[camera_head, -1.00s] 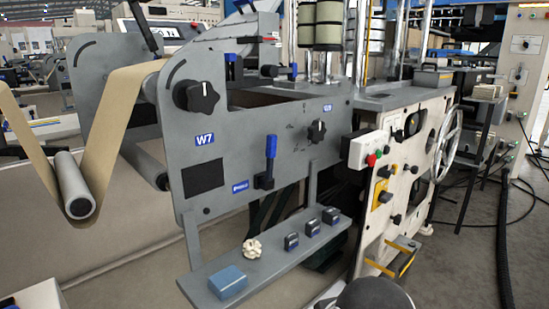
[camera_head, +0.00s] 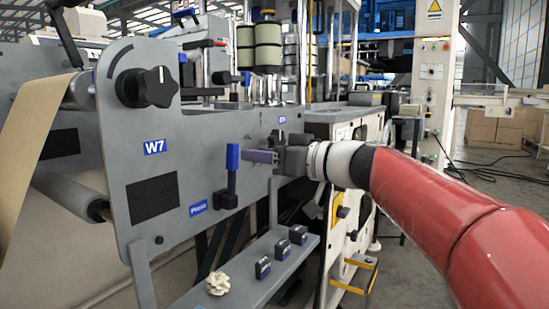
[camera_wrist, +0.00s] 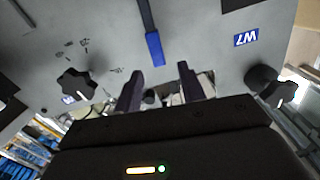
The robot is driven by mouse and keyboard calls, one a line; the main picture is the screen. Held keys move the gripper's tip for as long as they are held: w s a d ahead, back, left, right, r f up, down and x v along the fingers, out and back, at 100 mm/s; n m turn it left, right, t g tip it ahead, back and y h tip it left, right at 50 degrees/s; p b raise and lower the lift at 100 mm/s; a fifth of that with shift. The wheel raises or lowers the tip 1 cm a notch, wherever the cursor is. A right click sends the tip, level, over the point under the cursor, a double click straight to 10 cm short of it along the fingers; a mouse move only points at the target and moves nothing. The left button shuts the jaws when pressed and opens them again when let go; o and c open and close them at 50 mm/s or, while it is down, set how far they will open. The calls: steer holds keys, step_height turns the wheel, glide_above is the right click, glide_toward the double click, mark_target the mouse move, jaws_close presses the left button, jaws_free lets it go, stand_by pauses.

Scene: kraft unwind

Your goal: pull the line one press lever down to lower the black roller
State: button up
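A lever with a blue handle (camera_head: 232,157) stands upright on the grey side panel (camera_head: 170,125), beside a small blue label (camera_head: 198,208). I take it for the press lever. In the wrist view, which is turned over, its blue handle (camera_wrist: 154,45) lies ahead of my fingers, roughly between their lines and apart from them. My gripper (camera_head: 260,157) is just right of the handle in the head view. In the wrist view my gripper (camera_wrist: 160,84) is open, with nothing between its fingers. I cannot make out the black roller for certain.
A black knob (camera_head: 155,87) sticks out above the W7 sign (camera_head: 155,146). A grey shelf (camera_head: 240,285) below carries several small dark blocks and a pale crumpled piece (camera_head: 218,283). The wrist view shows another black knob (camera_wrist: 76,84) left of my fingers.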

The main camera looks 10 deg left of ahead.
mark_target(236, 148)
steer(key=shift+w+a+r, duration=0.3)
steer(key=shift+w+a, duration=0.15)
steer(key=p+x, duration=0.1)
steer(key=x, duration=0.5)
steer(key=shift+a+p, duration=0.3)
steer(key=shift+a, duration=0.05)
jaws_close()
